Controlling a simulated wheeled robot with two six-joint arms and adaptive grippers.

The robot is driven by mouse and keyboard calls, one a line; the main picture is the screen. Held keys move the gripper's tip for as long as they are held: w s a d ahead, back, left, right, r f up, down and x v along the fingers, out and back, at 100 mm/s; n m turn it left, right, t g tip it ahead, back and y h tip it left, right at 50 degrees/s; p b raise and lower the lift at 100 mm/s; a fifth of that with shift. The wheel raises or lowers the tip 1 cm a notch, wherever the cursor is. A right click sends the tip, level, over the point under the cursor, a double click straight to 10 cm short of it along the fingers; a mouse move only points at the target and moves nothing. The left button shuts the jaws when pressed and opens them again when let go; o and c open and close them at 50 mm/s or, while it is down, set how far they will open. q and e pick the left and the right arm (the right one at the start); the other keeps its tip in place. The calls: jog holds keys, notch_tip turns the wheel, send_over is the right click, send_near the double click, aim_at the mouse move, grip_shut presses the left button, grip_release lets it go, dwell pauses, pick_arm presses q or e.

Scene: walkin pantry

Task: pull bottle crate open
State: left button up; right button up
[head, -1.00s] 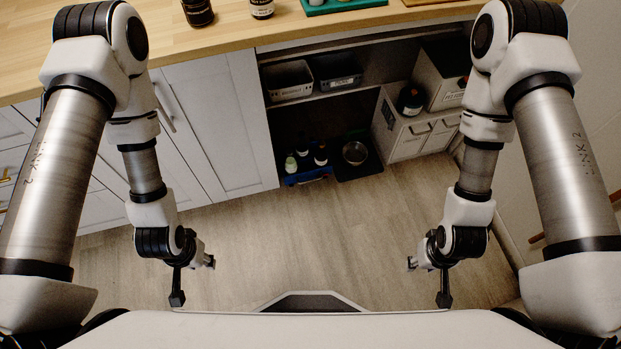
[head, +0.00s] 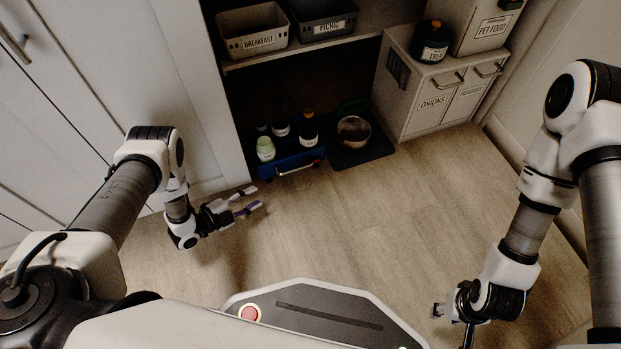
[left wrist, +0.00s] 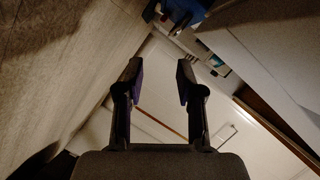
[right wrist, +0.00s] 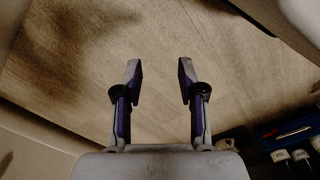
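The blue bottle crate (head: 273,168) sits on the floor under the low shelf, with several bottles in it and a handle (head: 298,168) on its front. A pale green-white bottle (head: 265,148) stands at its left. In the right wrist view the crate (right wrist: 238,142) shows at the lower right; part of it (left wrist: 184,10) shows at the top of the left wrist view. My left gripper (head: 252,199) is open and empty, low over the floor, in front of and left of the crate, apart from it. My right gripper (head: 438,311) is open and empty, far from the crate.
A dark mat (head: 375,153) with a metal bowl (head: 354,130) lies right of the crate. A white bin cabinet (head: 421,109) stands further right. Breakfast (head: 252,31) and picnic (head: 325,21) baskets sit on the shelf above. A white cabinet side borders the crate's left. Floor in front is clear.

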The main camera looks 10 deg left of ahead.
aim_at(297, 169)
pick_arm(q)
jog(key=b+x, duration=0.2)
jog(key=x, duration=0.3)
jog(key=r+b+x, duration=0.1)
jog(key=b+x, duration=0.2)
jog(key=x, duration=0.2)
jog(key=r+b+x, duration=0.1)
jog(key=b+x, duration=0.1)
jog(key=x, duration=0.4)
jog(key=shift+w+d+r+b, duration=0.2)
jog(key=shift+w+d+b, duration=0.05)
jog(key=shift+w+b, duration=0.05)
jog(key=shift+w+d+r, duration=0.1)
jog(key=shift+w+d, duration=0.05)
jog(key=shift+w, duration=0.05)
grip_shut()
